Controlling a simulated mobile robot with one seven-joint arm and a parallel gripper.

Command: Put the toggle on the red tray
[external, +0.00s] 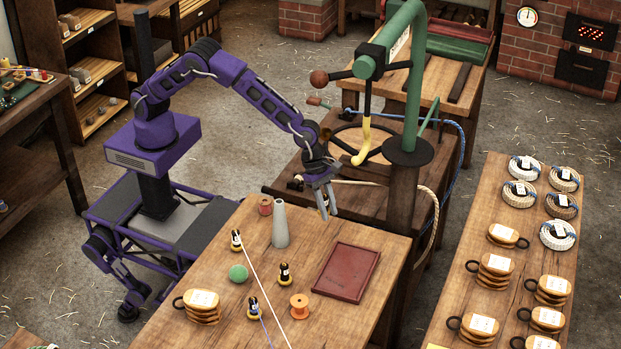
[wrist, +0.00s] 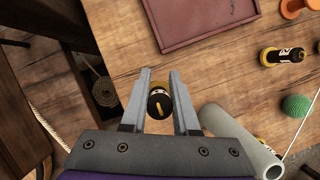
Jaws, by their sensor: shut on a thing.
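In the wrist view, my gripper (wrist: 162,76) is shut on a small black-and-yellow piece (wrist: 158,103), seen end-on between the fingers. I cannot tell for certain from its shape that it is the toggle. The tray is flat, dark red and rimmed, with nothing on it. In the wrist view the tray (wrist: 200,20) lies beyond the fingertips, apart from the held piece.
A green ball (external: 238,273), an orange spool (external: 299,307) and several black-and-yellow pieces (external: 284,274) are left of the tray. A green-framed machine (external: 411,90) stands behind the bench.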

